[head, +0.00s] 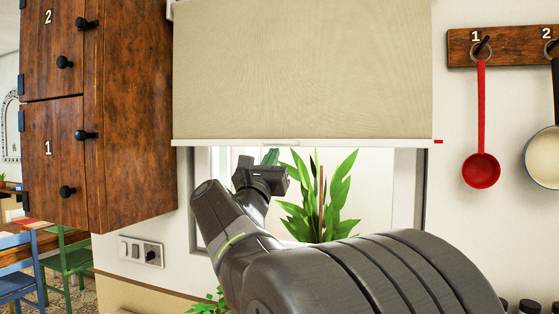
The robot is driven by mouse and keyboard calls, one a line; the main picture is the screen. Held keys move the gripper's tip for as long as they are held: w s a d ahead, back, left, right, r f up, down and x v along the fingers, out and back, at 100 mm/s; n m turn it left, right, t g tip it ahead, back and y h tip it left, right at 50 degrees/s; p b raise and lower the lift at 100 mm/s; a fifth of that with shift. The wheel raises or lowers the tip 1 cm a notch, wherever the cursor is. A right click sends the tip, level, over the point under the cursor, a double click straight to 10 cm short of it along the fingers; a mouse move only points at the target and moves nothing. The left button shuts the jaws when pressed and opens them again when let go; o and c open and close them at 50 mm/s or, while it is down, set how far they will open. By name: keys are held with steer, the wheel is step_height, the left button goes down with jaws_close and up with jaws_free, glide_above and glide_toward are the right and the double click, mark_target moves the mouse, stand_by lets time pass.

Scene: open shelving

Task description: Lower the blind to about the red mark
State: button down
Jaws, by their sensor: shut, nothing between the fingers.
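The beige blind (303,70) hangs over the window in the head view, its cloth flat. Its white bottom bar (350,143) runs straight across, with a small pull tab (281,143) near the middle. The red mark (438,141) is on the wall just past the bar's right end, and the bar is about level with it. My gripper (262,172) is just below the bar, a little left of the tab, shut and empty. It appears apart from the bar. Its fingertips are mostly hidden behind its own body.
A wooden cabinet (140,110) with black knobs stands close on the left. A green plant (322,195) is behind my arm at the window. On the right, a red ladle (481,165) and a pan (545,158) hang from a wooden rack (510,46). Wall sockets (141,251) are lower left.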

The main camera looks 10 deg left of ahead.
steer(key=w+f+b+v, duration=0.1)
steer(key=b+v, duration=0.6)
steer(key=v, duration=0.5)
steer(key=shift+f, duration=0.4)
steer(key=shift+s+d, duration=0.1)
steer(key=s+r+p+x, duration=0.1)
steer(key=r+p+x, duration=0.1)
steer(key=p+x, duration=0.7)
steer(key=x, duration=0.3)
steer(key=shift+w+r, duration=0.15)
steer(key=shift+r, duration=0.2)
steer(key=shift+f, duration=0.1)
